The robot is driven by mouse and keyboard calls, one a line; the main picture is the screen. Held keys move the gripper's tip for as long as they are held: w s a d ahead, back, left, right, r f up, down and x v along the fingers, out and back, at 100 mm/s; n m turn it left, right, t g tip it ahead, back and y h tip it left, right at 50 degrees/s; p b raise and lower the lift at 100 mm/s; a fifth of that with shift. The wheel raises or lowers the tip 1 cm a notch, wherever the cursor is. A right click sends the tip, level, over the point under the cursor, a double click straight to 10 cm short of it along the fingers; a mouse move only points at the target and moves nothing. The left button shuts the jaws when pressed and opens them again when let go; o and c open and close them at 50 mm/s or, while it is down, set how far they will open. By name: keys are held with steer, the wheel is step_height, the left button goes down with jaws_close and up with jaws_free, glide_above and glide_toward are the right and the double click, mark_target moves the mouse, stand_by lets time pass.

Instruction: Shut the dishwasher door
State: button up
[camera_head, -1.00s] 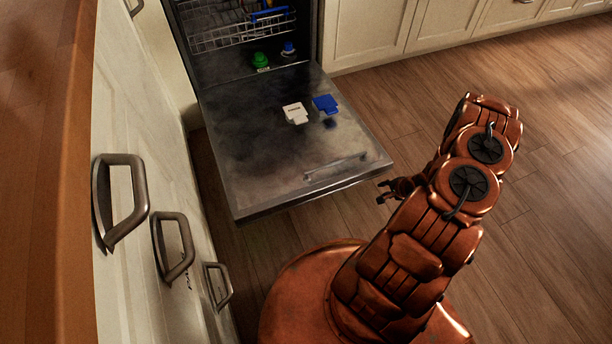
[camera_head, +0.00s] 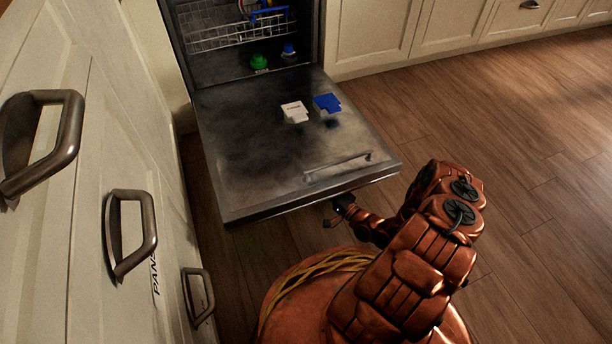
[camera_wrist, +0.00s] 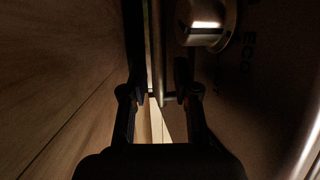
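The dishwasher door (camera_head: 255,150) hangs open, lowered to about level, with its dark inner face up. The dishwasher (camera_head: 240,50) behind it shows a wire rack. My gripper (camera_head: 335,215) is at the door's free front edge, partly hidden beneath it. In the wrist view my gripper (camera_wrist: 160,97) has its two fingers apart. A thin metal bar or edge (camera_wrist: 157,50) runs between or just beyond them; I cannot tell whether they touch it. A round metal knob (camera_wrist: 205,20) and lettering reading "ECO" show on the panel to the right.
A white piece (camera_head: 294,111) and a blue piece (camera_head: 327,103) are on the door's inner face. Cream drawers with metal handles (camera_head: 132,235) stand close on the left. Cabinets (camera_head: 375,40) line the back. Wood floor (camera_head: 520,180) is clear to the right.

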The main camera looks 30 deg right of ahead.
steer(key=shift+b+x, duration=0.95)
steer(key=shift+x, duration=2.8)
steer(key=shift+c, duration=0.4)
jaws_close()
